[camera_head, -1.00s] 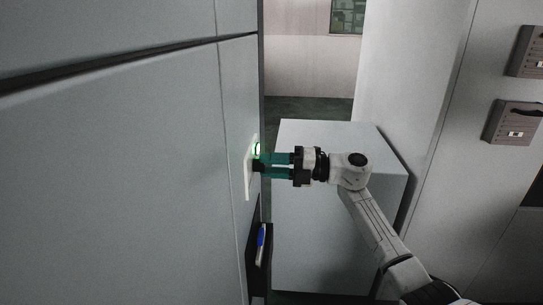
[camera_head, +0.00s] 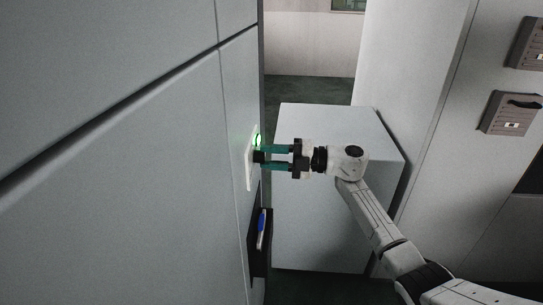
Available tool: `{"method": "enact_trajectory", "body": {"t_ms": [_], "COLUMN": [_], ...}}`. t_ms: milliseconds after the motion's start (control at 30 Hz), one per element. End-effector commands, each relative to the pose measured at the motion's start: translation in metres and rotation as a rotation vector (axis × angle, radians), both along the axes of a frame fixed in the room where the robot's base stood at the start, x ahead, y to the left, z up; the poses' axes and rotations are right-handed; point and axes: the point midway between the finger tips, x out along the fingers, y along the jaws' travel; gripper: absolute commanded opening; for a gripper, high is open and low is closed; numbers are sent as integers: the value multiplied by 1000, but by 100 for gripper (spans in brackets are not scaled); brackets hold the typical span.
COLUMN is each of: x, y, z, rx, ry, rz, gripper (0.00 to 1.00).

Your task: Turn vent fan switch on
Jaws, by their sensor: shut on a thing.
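The vent fan switch is a white plate (camera_head: 250,176) on the grey wall panel at centre left, seen nearly edge-on. A green light (camera_head: 257,140) glows near its top. A dark knob (camera_head: 259,157) sticks out below the light. My gripper (camera_head: 267,157) reaches in from the right, with its two teal fingers one above the other. It is shut on the dark knob at the plate. The fingertips partly hide the knob, and its exact turn angle cannot be told.
A black wall holder (camera_head: 259,245) with a blue-and-white item hangs below the switch. A large grey box (camera_head: 330,120) stands behind my arm. Grey-brown wall boxes (camera_head: 510,113) are mounted on the right wall. Dark floor (camera_head: 305,90) shows beyond the box.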

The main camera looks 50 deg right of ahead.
Motion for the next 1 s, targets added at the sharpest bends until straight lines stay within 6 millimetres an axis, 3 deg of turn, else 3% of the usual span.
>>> {"method": "enact_trajectory", "body": {"t_ms": [200, 233, 467, 767, 1000], "x": [0, 0, 0, -2, -29], "y": [-2, -2, -1, -2, -24], "z": [-1, -1, 0, -1, -3], "rx": [2, 2, 1, 0, 0], "ry": [1, 1, 0, 0, -1], "rz": [-6, -6, -3, -2, -5], "gripper": [5, 38, 60, 61, 61]}}
